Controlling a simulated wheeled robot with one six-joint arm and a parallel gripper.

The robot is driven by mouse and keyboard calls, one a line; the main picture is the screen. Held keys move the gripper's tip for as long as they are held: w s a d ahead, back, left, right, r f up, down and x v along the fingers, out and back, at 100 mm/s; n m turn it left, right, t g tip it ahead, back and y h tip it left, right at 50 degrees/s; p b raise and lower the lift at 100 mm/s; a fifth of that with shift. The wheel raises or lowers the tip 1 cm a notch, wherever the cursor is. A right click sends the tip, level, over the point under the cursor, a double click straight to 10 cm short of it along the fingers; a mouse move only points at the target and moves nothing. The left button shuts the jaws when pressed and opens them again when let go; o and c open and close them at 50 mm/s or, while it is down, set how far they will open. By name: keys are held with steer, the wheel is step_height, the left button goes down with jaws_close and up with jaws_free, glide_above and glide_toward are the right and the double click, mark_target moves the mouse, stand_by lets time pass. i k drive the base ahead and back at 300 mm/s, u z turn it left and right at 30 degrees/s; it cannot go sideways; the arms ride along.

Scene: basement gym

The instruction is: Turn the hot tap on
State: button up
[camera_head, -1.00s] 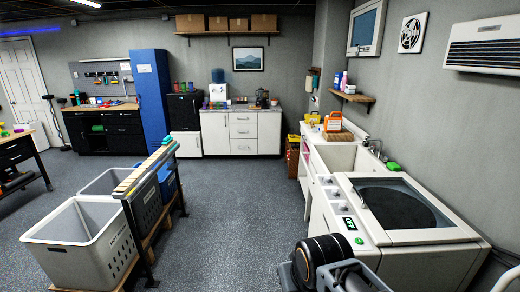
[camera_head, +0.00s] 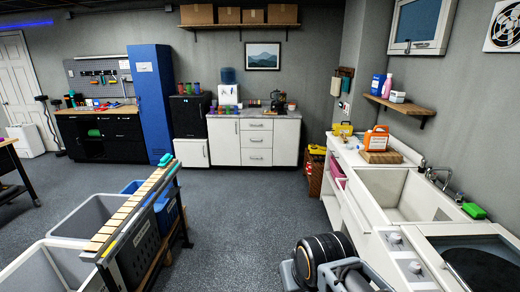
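The tap (camera_head: 436,172) is a small metal fitting at the back right edge of the sink (camera_head: 402,193), against the wall. It has a spout and small handles, too small to tell which is hot or whether any is turned. My arm (camera_head: 325,258) shows folded at the bottom centre, in front of and to the left of the sink. The fingers of my gripper cannot be made out there.
A washer with a dark round lid (camera_head: 485,268) stands at the near right. A green sponge (camera_head: 474,210) lies right of the tap. An orange jug (camera_head: 376,138) stands beyond the sink. Grey bins (camera_head: 85,218) and a rack (camera_head: 140,225) stand left. Open floor (camera_head: 235,205) lies between.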

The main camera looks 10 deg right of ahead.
mark_target(434, 177)
steer(key=z, duration=0.35)
steer(key=i, duration=2.25)
steer(key=z, duration=1.1)
steer(key=i, duration=1.25)
steer(key=z, duration=0.3)
